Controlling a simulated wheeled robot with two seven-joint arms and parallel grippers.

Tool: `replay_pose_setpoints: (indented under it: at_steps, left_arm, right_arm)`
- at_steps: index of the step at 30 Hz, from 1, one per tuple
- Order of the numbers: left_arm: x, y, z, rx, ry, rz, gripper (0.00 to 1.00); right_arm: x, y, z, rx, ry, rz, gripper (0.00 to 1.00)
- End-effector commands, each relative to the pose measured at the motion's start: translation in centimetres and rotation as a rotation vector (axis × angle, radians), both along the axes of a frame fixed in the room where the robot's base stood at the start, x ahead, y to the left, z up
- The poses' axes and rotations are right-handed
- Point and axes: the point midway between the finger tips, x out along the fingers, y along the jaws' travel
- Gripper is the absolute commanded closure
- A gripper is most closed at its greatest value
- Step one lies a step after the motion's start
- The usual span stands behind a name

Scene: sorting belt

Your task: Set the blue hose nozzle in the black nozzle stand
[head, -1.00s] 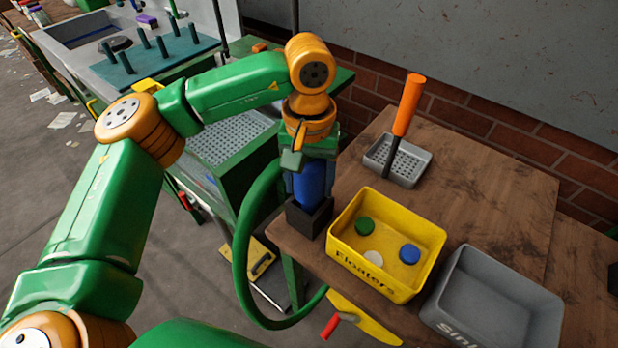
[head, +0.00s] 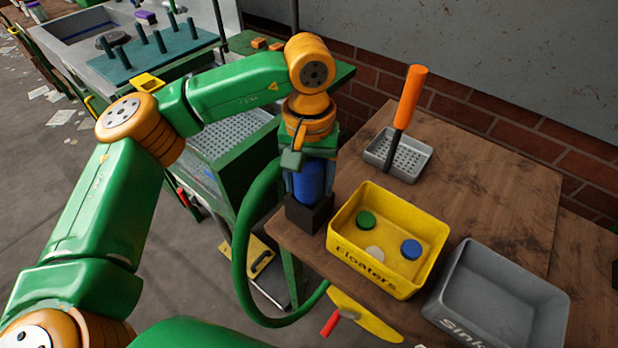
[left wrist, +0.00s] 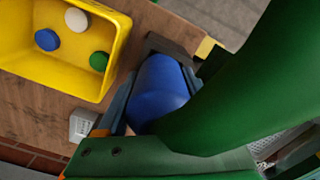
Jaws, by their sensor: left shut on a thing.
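The blue hose nozzle (head: 311,181) is upright at the table's left corner, at the end of the green hose (head: 243,235). Its lower end is in the black nozzle stand (head: 309,213); how deep it sits is hidden by the stand's walls. My left gripper (head: 309,185) points down and is shut on the nozzle just above the stand. In the left wrist view the nozzle (left wrist: 160,88) is between the fingers, with the dark stand (left wrist: 172,48) beyond it. My right gripper is not in view.
A yellow Floaters bin (head: 345,255) holding green, white and blue discs stands close right of the stand. A grey Sinks bin (head: 500,300) is farther right. A grey tray (head: 415,165) with an orange-handled tool (head: 408,100) stands behind. The table's right middle is clear.

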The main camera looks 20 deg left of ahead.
Motion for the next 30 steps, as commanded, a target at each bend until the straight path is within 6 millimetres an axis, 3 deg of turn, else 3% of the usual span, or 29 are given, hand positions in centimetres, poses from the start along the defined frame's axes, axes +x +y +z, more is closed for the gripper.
replay_pose_setpoints:
  at_steps: [27, 28, 30]
  left_arm:
    - [0.0, 0.0, -1.2, 0.000, 0.000, 0.000, 0.71]
    - [0.0, 0.0, -1.2, 0.000, 0.000, 0.000, 0.29]
    - [0.0, 0.0, -1.2, 0.000, 0.000, 0.000, 0.10]
  right_arm:
    - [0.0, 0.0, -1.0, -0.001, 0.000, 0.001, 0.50]
    - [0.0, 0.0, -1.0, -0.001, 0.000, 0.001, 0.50]
    - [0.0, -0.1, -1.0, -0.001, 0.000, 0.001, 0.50]
